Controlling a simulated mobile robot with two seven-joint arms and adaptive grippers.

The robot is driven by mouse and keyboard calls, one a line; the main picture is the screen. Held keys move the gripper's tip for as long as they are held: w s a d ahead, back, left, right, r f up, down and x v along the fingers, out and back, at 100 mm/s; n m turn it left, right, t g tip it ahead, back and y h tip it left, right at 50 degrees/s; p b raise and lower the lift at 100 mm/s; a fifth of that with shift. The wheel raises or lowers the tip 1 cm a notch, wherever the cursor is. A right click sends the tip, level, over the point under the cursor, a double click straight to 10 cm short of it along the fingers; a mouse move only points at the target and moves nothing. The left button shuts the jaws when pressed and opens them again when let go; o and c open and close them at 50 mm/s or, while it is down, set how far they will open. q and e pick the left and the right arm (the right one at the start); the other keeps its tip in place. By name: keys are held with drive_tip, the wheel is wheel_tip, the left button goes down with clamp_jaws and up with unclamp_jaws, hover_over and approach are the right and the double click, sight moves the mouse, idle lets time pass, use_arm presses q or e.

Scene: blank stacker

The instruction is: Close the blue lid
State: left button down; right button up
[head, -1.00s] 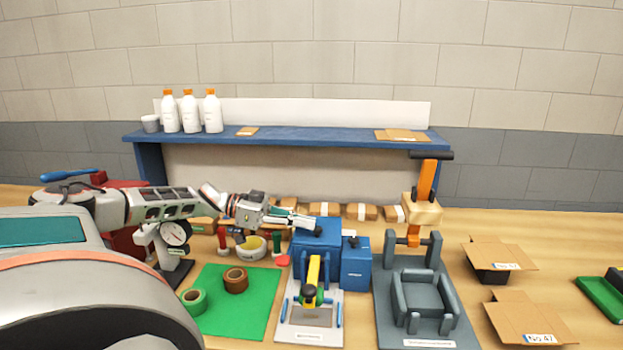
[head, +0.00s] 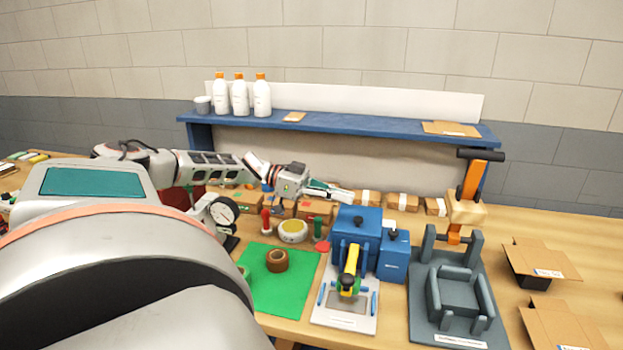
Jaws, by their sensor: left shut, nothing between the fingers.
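The blue box-shaped machine (head: 356,229) stands on a pale base plate (head: 334,316) in the middle of the table, with a black knob on its top and a yellow-handled part in front. Its blue top looks down flat. A smaller blue box (head: 394,260) with a black knob stands against its right side, also covered on top. I cannot tell which top is the blue lid. My left gripper (head: 345,195) is shut and empty, just above and behind the left top edge of the blue machine. I cannot tell whether it touches. My right gripper is not in view.
A green mat (head: 265,305) with tape rolls lies left of the machine. A grey fixture with an orange lever (head: 470,185) stands to the right. A blue shelf (head: 340,127) with bottles runs behind. Cardboard boxes (head: 540,260) lie far right.

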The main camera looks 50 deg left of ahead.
use_arm(q)
drive_tip(key=v, duration=0.9)
drive_tip(key=shift+f, duration=0.15)
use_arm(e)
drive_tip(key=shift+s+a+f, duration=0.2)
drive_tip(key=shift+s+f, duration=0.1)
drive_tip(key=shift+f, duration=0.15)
